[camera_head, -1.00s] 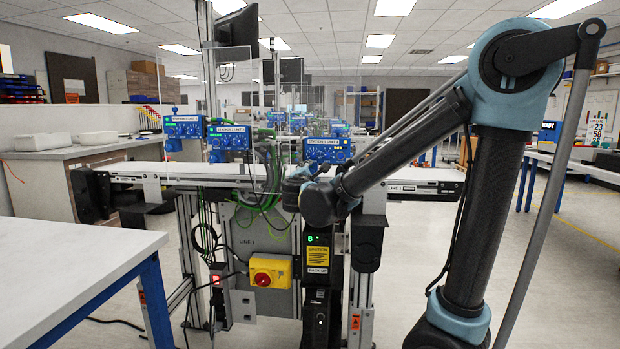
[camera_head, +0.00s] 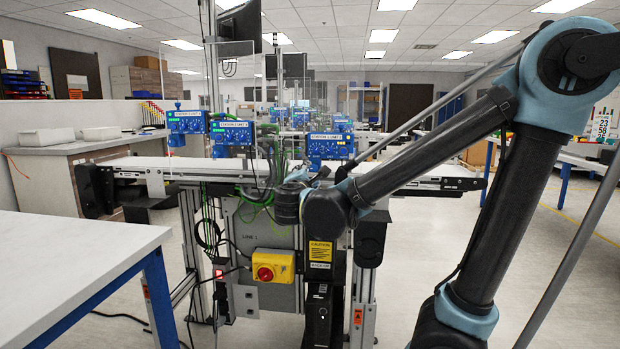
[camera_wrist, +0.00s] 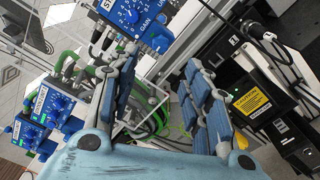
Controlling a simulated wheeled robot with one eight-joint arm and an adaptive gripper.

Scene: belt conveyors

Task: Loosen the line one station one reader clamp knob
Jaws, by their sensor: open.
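Blue control units with dials and station labels stand on the line's frame: one at the right (camera_head: 330,146), one in the middle (camera_head: 231,132) and one at the left (camera_head: 187,121). In the wrist view, a blue unit with a gain dial (camera_wrist: 135,18) sits just beyond my fingers, and two more blue units (camera_wrist: 45,110) are at the left. I cannot tell which part is the reader clamp knob. My gripper (camera_wrist: 162,78) is open and empty, its segmented fingers spread below the near unit. In the head view, my wrist (camera_head: 290,200) is in front of the line.
The conveyor belt (camera_head: 410,184) runs across behind my arm. Green cables (camera_wrist: 155,125) hang close to the fingers. A yellow box with a red switch (camera_head: 272,267) is below. A black box with a yellow caution label (camera_wrist: 252,102) is at the right. A white table (camera_head: 70,255) stands at front left.

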